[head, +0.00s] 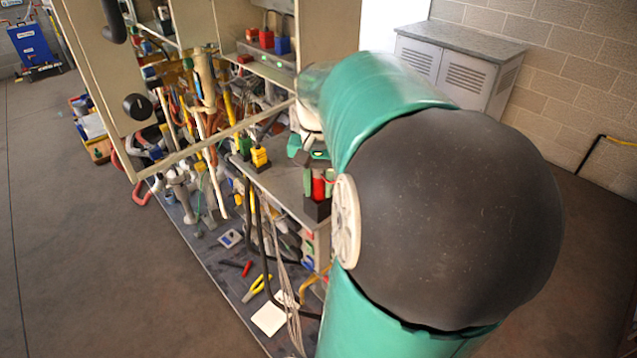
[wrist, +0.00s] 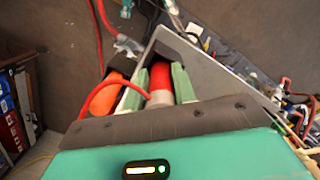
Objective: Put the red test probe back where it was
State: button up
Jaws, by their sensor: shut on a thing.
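The red test probe (wrist: 160,76) is between the two green fingers of my gripper (wrist: 156,86) in the wrist view; its lower part is pale. My gripper is shut on it. In the head view the red probe (head: 318,186) stands upright just above or in a black block (head: 317,209) at the end of a grey shelf (head: 283,190). I cannot tell whether its tip is inside the block. My gripper (head: 319,178) there is partly hidden by my own arm.
An orange cylinder (wrist: 105,96) with a red cable lies close beside the left finger. A yellow device (head: 260,158) stands farther along the shelf. Hanging cables and a tool-strewn lower board (head: 225,268) are below. A grey cabinet (head: 458,62) stands at the back right.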

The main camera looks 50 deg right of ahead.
jog(key=o, duration=0.9)
jog(key=r, duration=1.2)
jog(key=shift+w+d+r, duration=0.1)
jog(key=shift+w+d, duration=0.05)
jog(key=shift+d, duration=0.15)
